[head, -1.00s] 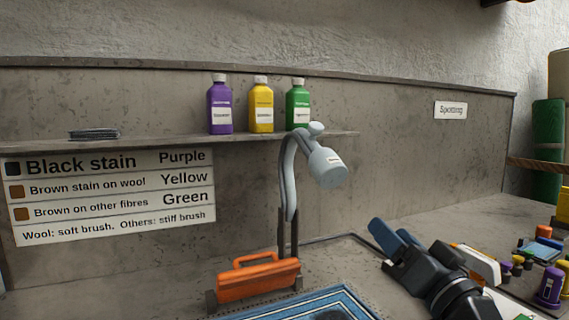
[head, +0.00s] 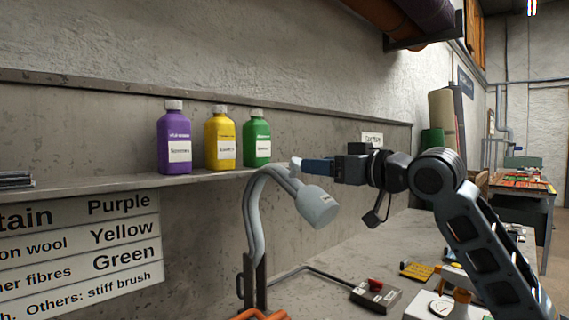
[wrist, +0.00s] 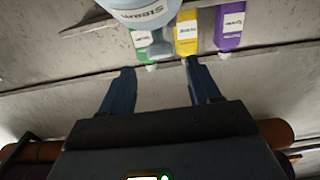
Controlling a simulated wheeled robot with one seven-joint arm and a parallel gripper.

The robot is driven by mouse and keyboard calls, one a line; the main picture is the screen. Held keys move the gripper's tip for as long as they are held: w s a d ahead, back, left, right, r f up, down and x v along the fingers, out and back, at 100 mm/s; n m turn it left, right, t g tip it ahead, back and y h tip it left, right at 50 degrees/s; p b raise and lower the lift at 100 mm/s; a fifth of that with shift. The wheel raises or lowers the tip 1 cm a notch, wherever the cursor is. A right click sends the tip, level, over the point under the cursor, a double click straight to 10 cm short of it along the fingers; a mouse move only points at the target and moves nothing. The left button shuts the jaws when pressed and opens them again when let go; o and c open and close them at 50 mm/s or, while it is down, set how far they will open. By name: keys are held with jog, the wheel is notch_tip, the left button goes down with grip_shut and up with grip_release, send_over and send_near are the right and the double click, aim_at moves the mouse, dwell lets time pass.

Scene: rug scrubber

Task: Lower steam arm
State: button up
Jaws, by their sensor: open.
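The steam arm (head: 256,215) is a grey curved tube rising from a dark bracket at the wall. Its pale grey head (head: 316,206) hangs tilted down to the right, with a small pale knob at the top. The head, labelled "Steam", also shows at the top of the wrist view (wrist: 147,14). My gripper (head: 303,166) is at the knob's height, just above the head, pointing left. In the wrist view its two blue fingers (wrist: 158,68) are apart, with nothing between them. Whether a finger touches the knob cannot be told.
Purple (head: 174,139), yellow (head: 220,140) and green (head: 257,140) bottles stand on a wall shelf (head: 120,184) behind the steam arm. A stain chart (head: 85,245) hangs below it.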

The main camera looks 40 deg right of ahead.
aim_at(297, 160)
jog(key=shift+w+a+p, duration=0.15)
jog(key=shift+w+p, duration=0.65)
jog(key=shift+w, duration=2.8)
jog(key=shift+c, duration=0.4)
grip_shut()
